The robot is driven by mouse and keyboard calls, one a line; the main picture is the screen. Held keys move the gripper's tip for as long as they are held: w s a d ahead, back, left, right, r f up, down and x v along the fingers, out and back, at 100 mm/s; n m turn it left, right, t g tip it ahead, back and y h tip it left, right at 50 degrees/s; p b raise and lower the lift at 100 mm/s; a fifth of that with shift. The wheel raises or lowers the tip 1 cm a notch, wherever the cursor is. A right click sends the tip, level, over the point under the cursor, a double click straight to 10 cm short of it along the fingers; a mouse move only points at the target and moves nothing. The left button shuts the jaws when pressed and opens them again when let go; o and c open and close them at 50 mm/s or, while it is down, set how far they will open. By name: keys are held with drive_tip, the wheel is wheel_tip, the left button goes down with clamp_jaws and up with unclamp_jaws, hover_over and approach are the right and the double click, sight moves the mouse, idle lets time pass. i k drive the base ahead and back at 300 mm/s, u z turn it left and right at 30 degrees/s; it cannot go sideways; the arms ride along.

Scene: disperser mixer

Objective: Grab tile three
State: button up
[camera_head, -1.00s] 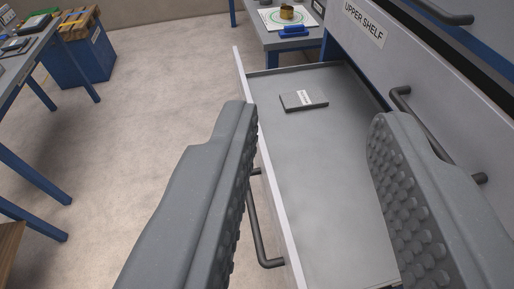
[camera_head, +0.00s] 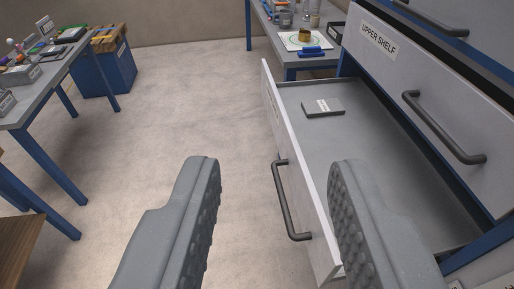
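A flat dark grey tile (camera_head: 323,107) with a small white label lies in the open drawer (camera_head: 358,140), near its far end. The label is too small to read, so I cannot tell if it is tile three. My gripper (camera_head: 275,172) is open and empty, its two ridged grey fingers wide apart. It is nearer to me than the tile and not touching it. The right finger covers part of the drawer's near end and front panel.
Above the open drawer is a closed drawer labelled UPPER SHELF (camera_head: 378,40), with a dark handle (camera_head: 443,128). A blue-legged table (camera_head: 40,85) stands at the left, a workbench (camera_head: 290,58) at the back. The floor (camera_head: 180,120) between is clear.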

sight(57, 50)
drive_tip(key=z, duration=0.05)
drive_tip(key=i, duration=0.5)
drive_tip(key=u, duration=0.95)
drive_tip(key=i, duration=1.8)
drive_tip(key=z, duration=0.5)
drive_tip(key=i, duration=1.25)
drive_tip(key=z, duration=0.1)
